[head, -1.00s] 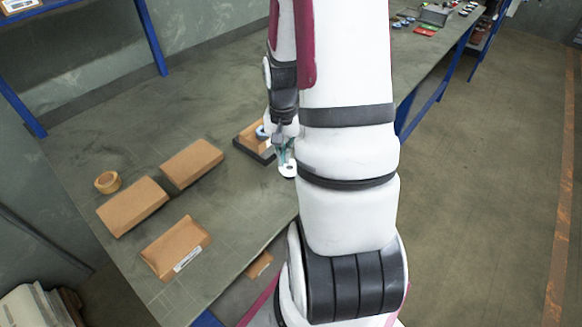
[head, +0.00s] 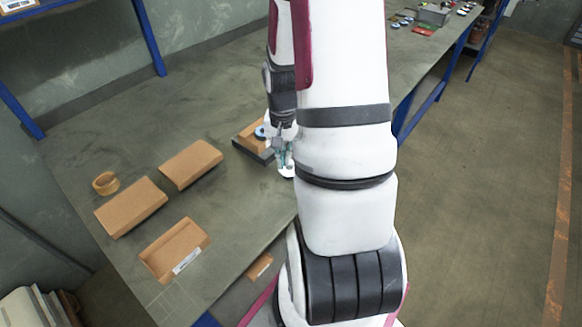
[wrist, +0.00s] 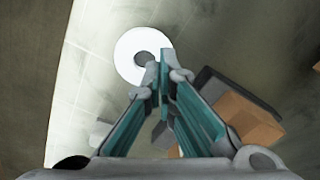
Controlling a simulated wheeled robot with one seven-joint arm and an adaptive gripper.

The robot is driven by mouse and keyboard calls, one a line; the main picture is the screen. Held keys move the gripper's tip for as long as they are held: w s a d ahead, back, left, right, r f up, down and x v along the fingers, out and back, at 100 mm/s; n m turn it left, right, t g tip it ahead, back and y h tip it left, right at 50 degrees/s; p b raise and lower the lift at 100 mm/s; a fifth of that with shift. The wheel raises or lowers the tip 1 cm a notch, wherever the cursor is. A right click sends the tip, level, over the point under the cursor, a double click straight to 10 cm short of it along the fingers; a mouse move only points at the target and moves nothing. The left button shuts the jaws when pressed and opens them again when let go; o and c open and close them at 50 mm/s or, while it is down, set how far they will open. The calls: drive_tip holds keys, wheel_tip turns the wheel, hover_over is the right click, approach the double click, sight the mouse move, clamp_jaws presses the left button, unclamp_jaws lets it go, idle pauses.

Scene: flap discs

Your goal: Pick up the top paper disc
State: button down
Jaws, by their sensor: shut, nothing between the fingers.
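A white paper disc (wrist: 127,50) with a dark centre hole lies flat near the table edge in the wrist view. In the head view only part of the white disc (head: 287,172) shows below my fingers. My gripper (wrist: 164,76) is shut and empty. Its fingertips overlap the disc's lower right part in the wrist view; I cannot tell whether they touch it. In the head view my gripper (head: 284,160) is just above the disc, partly beside my white arm. I cannot tell how many discs lie there.
Several cardboard boxes (head: 130,207) and a tape roll (head: 106,183) lie to the left. The table (head: 90,130) between is clear.

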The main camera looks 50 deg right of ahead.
drive_tip(key=shift+s+p, duration=0.4)
drive_tip(key=shift+s, duration=0.7)
idle(0.4)
wheel_tip(320, 180, up, 6)
drive_tip(key=p, duration=0.3)
drive_tip(key=shift+f+p, duration=0.15)
drive_tip(key=shift+p, duration=0.15)
drive_tip(key=shift+w, duration=0.1)
idle(0.3)
